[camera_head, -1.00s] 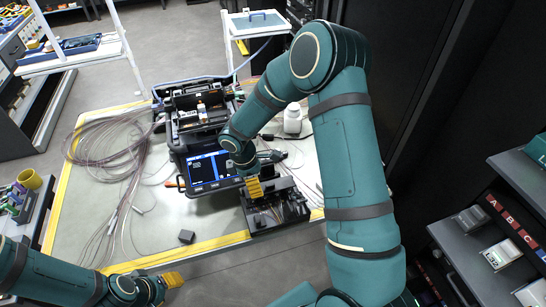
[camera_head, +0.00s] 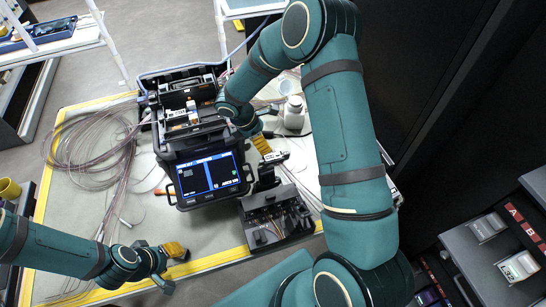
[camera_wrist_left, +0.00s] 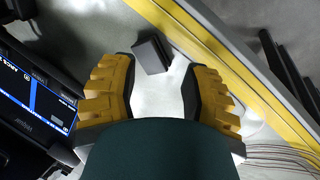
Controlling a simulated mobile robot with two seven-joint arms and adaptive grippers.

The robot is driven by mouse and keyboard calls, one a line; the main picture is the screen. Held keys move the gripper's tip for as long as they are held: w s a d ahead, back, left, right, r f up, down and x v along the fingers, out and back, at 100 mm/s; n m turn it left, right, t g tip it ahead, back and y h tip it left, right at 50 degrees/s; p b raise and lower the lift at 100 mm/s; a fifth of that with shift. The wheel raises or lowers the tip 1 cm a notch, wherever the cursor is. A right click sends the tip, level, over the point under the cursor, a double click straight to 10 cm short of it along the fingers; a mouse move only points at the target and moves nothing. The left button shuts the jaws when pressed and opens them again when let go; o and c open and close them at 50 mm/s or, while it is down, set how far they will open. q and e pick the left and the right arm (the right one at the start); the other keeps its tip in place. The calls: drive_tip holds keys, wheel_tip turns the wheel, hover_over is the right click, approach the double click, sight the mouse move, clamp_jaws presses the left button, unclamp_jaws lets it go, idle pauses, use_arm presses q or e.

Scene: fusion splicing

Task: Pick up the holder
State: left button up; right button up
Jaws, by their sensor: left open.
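The holder looks like a small dark grey block (camera_wrist_left: 152,54). In the left wrist view it lies on the pale mat, just beyond and between my left gripper's (camera_wrist_left: 160,90) yellow, dark-padded fingers. The fingers are open and apart from it. In the head view my left gripper (camera_head: 176,251) is low over the front of the mat and mostly hides the block. My right gripper (camera_head: 262,144) is beside the splicer, with only a yellow finger part showing behind its own arm; its opening is hidden.
The black fusion splicer (camera_head: 208,175) with a lit screen stands mid-table. A black device (camera_head: 275,222) sits to its right near the front edge. Coiled fibres (camera_head: 90,150) cover the left side. A white bottle (camera_head: 293,115) stands behind. Yellow tape (camera_head: 218,259) lines the front edge.

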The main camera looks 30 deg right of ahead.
hover_over(270, 157)
drive_tip(key=a, duration=0.3)
drive_tip(key=f, duration=0.5)
drive_tip(key=shift+w+d, duration=0.1)
drive_tip(key=shift+w, duration=0.2)
drive_tip(key=x, duration=0.7)
drive_tip(key=shift+d+b, duration=0.15)
drive_tip(key=shift+b, duration=0.25)
clamp_jaws()
